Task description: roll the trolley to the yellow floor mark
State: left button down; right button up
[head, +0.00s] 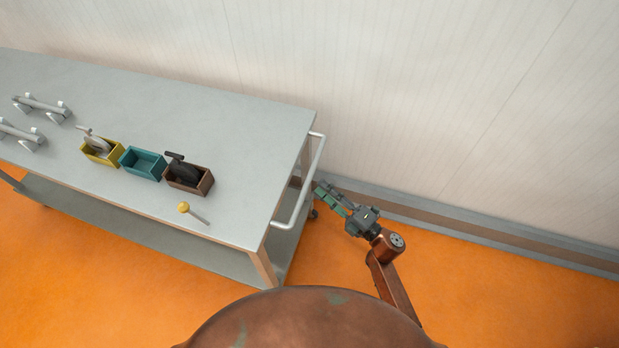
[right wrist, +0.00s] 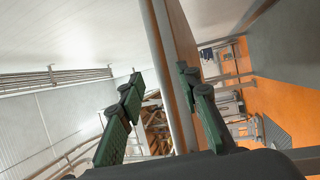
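The trolley (head: 190,110) is a long grey table on castors, with a lower shelf. Its pale push handle (head: 299,190) loops out from the right end. My right gripper (head: 325,196) is at the handle's outer side, low by the wall. In the right wrist view its green fingers are apart, with the handle bar (right wrist: 166,80) running between them. A gap shows between the fingers and the bar, and I cannot tell how deep the bar sits. My left gripper is out of view. No yellow floor mark shows.
On the trolley top are a yellow bin (head: 101,158), a teal bin (head: 142,163), a brown bin (head: 189,180), a yellow-knobbed pin (head: 184,207) and two grey fixtures at the left. The wall with its grey skirting (head: 450,232) runs behind. Orange floor (head: 500,300) is clear at the right.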

aim_at(310, 178)
jog(key=x, duration=0.6)
jog(key=shift+w+a, duration=0.15)
jog(key=shift+w, duration=0.05)
jog(key=shift+c, duration=0.7)
grip_shut()
